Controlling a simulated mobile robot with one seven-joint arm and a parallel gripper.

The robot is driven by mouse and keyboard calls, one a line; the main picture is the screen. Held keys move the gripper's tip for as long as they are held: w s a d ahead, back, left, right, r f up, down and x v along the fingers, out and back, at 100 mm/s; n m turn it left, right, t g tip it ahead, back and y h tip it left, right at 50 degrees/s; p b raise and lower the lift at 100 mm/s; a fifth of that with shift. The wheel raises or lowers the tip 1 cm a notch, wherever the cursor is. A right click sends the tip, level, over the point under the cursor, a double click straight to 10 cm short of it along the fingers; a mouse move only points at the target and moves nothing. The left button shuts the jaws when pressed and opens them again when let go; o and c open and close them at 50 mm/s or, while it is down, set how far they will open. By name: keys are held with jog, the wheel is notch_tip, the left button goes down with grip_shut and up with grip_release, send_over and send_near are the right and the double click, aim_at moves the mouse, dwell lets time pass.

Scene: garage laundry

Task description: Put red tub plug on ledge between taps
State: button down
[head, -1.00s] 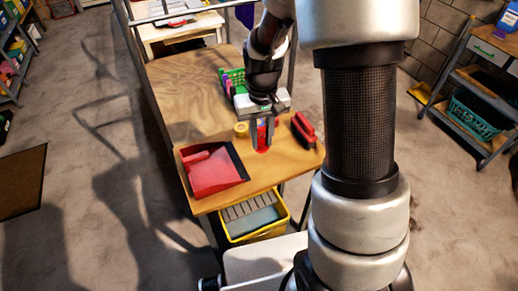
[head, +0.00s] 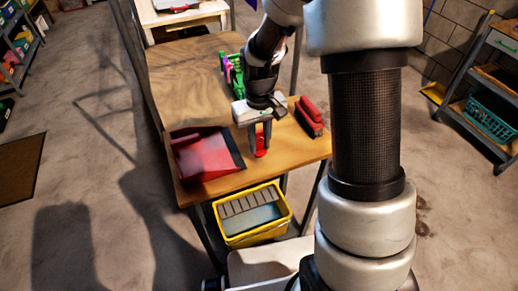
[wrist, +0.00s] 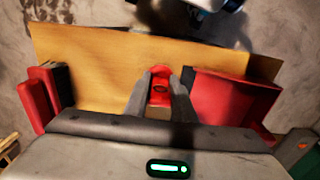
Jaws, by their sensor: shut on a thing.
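The red tub plug (head: 260,146) is between the fingertips of my gripper (head: 259,138), which is shut on it. In the wrist view the plug (wrist: 160,88) shows as a red piece between the two grey fingers (wrist: 160,90). It is over the wooden tabletop (head: 205,75), near its front edge; I cannot tell how high above the wood it is. I see no taps and no ledge in either view.
A red dustpan (head: 205,155) lies left of my gripper and a red brush (head: 309,118) lies right. A yellow bucket (head: 265,238) is below the front edge. Shelving (head: 490,90) stands at the right, with bare floor between.

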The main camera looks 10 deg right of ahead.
aim_at(259, 150)
jog(key=shift+f, duration=1.5)
jog(key=shift+f+b, duration=0.15)
jog(key=shift+b, duration=0.15)
jog(key=c, duration=1.9)
grip_release()
jog(key=o, duration=0.4)
